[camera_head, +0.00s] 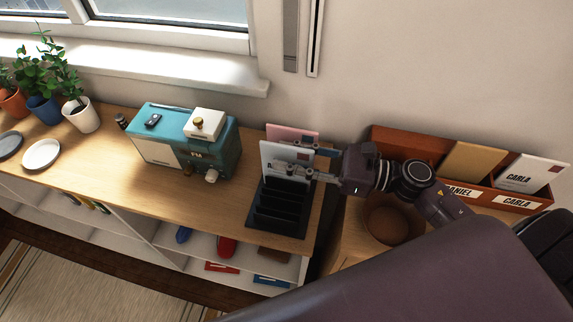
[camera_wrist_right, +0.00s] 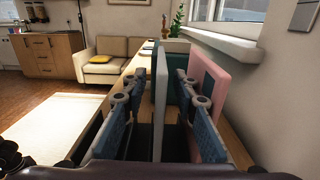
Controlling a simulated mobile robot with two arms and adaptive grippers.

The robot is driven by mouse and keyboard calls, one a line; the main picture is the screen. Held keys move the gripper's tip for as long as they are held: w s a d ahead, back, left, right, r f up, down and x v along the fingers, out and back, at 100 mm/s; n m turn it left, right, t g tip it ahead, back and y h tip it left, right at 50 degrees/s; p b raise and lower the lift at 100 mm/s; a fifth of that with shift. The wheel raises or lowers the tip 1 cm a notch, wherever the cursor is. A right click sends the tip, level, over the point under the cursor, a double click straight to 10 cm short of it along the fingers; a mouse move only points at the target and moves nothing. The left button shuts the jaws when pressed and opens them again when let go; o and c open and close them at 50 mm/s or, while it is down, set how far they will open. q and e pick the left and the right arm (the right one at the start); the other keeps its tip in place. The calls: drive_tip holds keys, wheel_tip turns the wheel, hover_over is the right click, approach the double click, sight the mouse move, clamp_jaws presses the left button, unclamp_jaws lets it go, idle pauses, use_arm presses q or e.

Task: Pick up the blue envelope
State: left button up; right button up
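A pale blue-grey envelope (camera_head: 270,158) stands upright in the black letter rack (camera_head: 262,218), with dark dividers in front of it. A pink envelope (camera_head: 305,135) stands behind it, nearer the wall. My right gripper (camera_head: 289,169) reaches in from the right at the envelopes. In the right wrist view its open fingers (camera_wrist_right: 153,95) stand on either side of the pale blue-grey envelope (camera_wrist_right: 160,88), with visible gaps. The pink envelope (camera_wrist_right: 207,88) is outside the right finger there. My left gripper is not in view.
A teal radio (camera_head: 222,150) stands left of the rack on the wooden shelf top. Plates and potted plants are farther left. On the right are a brown bowl (camera_head: 392,220) and a reddish-brown box (camera_head: 410,143) labelled Daniel and Carla, holding envelopes.

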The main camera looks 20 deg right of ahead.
sight(261, 152)
drive_tip(key=p+x, duration=0.2)
drive_tip(key=x, duration=0.3)
drive_tip(key=shift+r, duration=0.2)
drive_tip(key=shift+w+a+f, duration=0.15)
drive_tip(key=shift+w+a, duration=0.05)
drive_tip(key=shift+a, duration=0.05)
clamp_jaws()
